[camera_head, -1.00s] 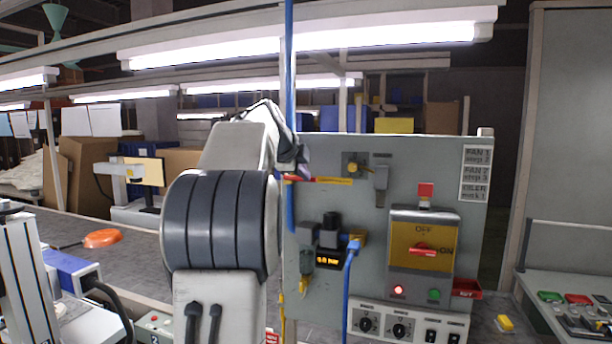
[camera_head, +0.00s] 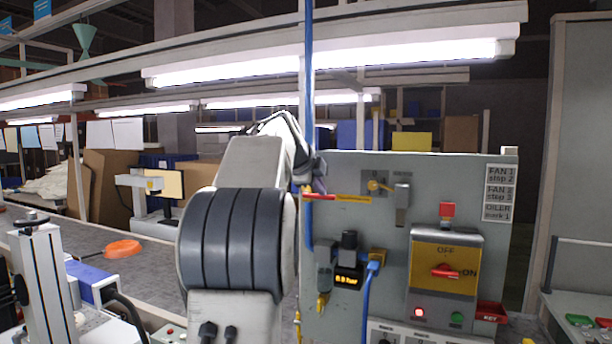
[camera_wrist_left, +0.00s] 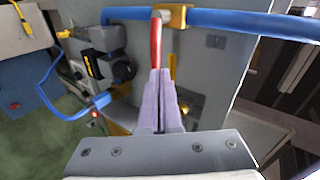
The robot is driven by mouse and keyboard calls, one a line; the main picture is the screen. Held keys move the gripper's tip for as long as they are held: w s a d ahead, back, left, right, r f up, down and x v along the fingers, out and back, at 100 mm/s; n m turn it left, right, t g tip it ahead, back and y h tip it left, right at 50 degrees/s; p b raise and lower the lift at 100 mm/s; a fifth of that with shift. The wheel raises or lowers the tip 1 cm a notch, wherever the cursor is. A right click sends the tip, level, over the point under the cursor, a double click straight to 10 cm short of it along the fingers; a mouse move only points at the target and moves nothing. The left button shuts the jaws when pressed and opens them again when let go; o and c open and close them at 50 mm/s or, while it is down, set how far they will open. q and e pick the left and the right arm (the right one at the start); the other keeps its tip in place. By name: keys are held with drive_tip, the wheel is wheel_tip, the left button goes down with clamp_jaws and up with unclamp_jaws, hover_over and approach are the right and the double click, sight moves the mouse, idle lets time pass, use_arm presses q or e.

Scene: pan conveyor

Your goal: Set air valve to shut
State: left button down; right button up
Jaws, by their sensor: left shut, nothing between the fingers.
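The air valve is a brass body (camera_wrist_left: 172,16) on a blue pipe, seen in the left wrist view, with a red lever (camera_wrist_left: 156,42). The lever stands across the pipe. In the head view the red lever (camera_head: 320,196) points right from the vertical blue pipe, with a yellow tag (camera_head: 353,199) beyond its end. My left gripper (camera_wrist_left: 160,73) is shut and empty, its fingertips at the lever's free end; I cannot tell if they touch. In the head view the left gripper (camera_head: 316,183) is just above the lever, partly hidden by my wrist. My right gripper is not in view.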

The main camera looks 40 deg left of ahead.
use_arm(q)
drive_tip(key=d+b+v, duration=0.1)
drive_tip(key=b+v, duration=0.2)
drive_tip(key=v, duration=1)
drive_tip(key=w+d+f+n+g+h+b, duration=0.15)
drive_tip(key=w+d+f+h, duration=0.35)
drive_tip(key=d+f, duration=0.9)
drive_tip(key=s+d+f+n+g, duration=0.2)
drive_tip(key=d+f+g, duration=0.2)
drive_tip(key=d+f, duration=0.95)
drive_tip(key=s+d+f+n+g+b, duration=0.1)
drive_tip(key=s+d+f+g+b, duration=0.15)
drive_tip(key=s+d+f, duration=0.85)
drive_tip(key=s+d+f+n+g, duration=0.1)
drive_tip(key=s+f+g, duration=0.1)
drive_tip(key=s+f, duration=0.8)
drive_tip(key=s, duration=0.4)
drive_tip(key=shift+s+d+g+y+b, duration=0.25)
drive_tip(key=shift+d+g+y+b, duration=0.05)
drive_tip(key=shift+g+y+b, duration=0.1)
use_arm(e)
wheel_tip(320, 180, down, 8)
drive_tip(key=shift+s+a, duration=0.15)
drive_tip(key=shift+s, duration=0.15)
